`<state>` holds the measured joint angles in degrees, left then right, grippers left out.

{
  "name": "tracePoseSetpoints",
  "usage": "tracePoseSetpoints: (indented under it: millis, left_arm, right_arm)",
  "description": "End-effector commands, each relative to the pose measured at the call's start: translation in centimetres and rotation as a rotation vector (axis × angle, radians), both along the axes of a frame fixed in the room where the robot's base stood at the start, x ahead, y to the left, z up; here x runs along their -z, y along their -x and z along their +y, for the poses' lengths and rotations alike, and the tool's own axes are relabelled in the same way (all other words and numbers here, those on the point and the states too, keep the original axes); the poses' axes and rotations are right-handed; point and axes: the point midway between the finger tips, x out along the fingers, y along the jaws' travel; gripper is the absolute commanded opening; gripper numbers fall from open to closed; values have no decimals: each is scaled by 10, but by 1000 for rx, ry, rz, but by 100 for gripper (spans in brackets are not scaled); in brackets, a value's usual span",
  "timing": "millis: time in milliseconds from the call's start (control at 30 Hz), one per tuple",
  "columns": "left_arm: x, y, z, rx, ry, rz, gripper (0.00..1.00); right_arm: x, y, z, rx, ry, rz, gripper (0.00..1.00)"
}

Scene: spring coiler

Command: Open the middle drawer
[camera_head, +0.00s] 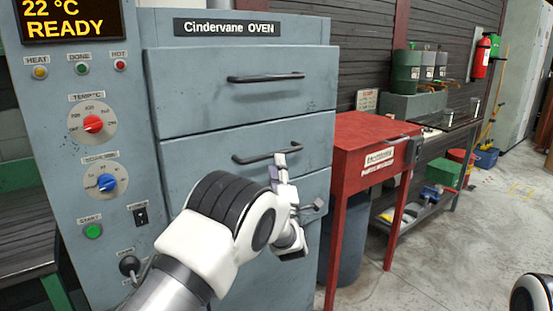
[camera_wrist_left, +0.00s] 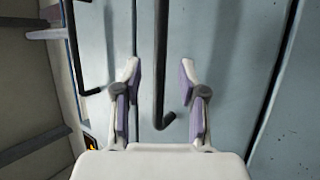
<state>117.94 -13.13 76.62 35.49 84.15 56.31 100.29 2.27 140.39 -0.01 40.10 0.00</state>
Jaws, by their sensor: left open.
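The grey Cindervane oven has a stack of drawers. The middle drawer (camera_head: 205,153) looks shut, with a black bar handle (camera_head: 255,157) across its front. My left gripper (camera_head: 280,168) is open at the right part of this handle. In the left wrist view, the dark handle (camera_wrist_left: 160,65) runs between the two spread fingers of the left gripper (camera_wrist_left: 160,80), with a visible gap on each side. The top drawer (camera_head: 200,90) above also looks shut. My left arm hides much of the lower drawer. My right gripper is not in view.
The control panel with knobs (camera_head: 93,124) stands left of the drawers. Open concrete floor lies to the right front.

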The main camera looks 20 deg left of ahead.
Motion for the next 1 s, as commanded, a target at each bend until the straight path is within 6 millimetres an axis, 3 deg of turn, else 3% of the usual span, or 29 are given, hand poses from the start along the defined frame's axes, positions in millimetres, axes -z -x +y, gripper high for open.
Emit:
tracePoseSetpoints:
  millis: [200, 500, 533, 633, 1000]
  left_arm:
    - [-19, -30, 16, -2, 1, 0, 41]
    - [-23, -37, 18, 0, -2, 2, 41]
    - [-23, -37, 18, 0, -2, 2, 38]
    - [-23, -37, 18, 0, -1, 2, 2]
    - [-23, -36, 21, 0, -1, 2, 0]
  right_arm:
    - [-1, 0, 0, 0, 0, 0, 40]
    - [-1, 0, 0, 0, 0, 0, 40]
    - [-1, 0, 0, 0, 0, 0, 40]
    - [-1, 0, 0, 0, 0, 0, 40]
    - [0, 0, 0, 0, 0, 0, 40]
